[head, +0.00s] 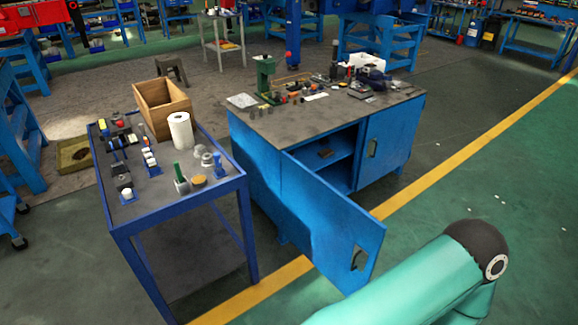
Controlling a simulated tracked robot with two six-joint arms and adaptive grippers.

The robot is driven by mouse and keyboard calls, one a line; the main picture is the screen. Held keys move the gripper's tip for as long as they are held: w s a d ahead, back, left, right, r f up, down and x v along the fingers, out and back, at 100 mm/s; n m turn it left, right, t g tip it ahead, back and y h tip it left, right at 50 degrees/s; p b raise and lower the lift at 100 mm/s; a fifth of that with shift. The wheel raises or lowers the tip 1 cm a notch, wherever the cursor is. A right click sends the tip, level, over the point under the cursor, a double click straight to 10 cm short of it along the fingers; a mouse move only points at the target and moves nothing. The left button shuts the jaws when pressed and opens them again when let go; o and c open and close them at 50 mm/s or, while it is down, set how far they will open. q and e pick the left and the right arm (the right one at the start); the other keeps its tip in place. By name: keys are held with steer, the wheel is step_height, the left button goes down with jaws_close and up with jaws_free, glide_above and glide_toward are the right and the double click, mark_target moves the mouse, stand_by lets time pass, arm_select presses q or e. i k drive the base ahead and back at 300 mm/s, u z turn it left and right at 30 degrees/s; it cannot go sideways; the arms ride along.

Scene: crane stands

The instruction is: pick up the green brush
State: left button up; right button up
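A slim green item that looks like the green brush (178,170) stands upright in a small grey holder (182,187) on the grey-topped blue table (150,203) at the left. It is too small to make out bristles. Neither of my grippers shows in the head view. A teal arm link of mine with a dark joint fills the lower right, well away from the green item.
Around it stand a paper roll (181,132), a wooden box (162,106), a round yellowish-brown item (199,181) and several small tools. A blue workbench (250,125) stands to the right, its door (325,225) swung open toward me. Green floor lies clear at the right.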

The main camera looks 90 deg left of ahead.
mark_target(176, 164)
steer(key=z, duration=0.85)
steer(key=i, duration=0.15)
steer(key=u, duration=2)
steer(key=i, duration=0.2)
steer(key=u, duration=1.85)
steer(key=i, duration=0.25)
steer(key=u, duration=1.15)
steer(key=k, duration=0.5)
steer(key=u, duration=0.6)
steer(key=i, duration=1.55)
steer(key=z, duration=0.5)
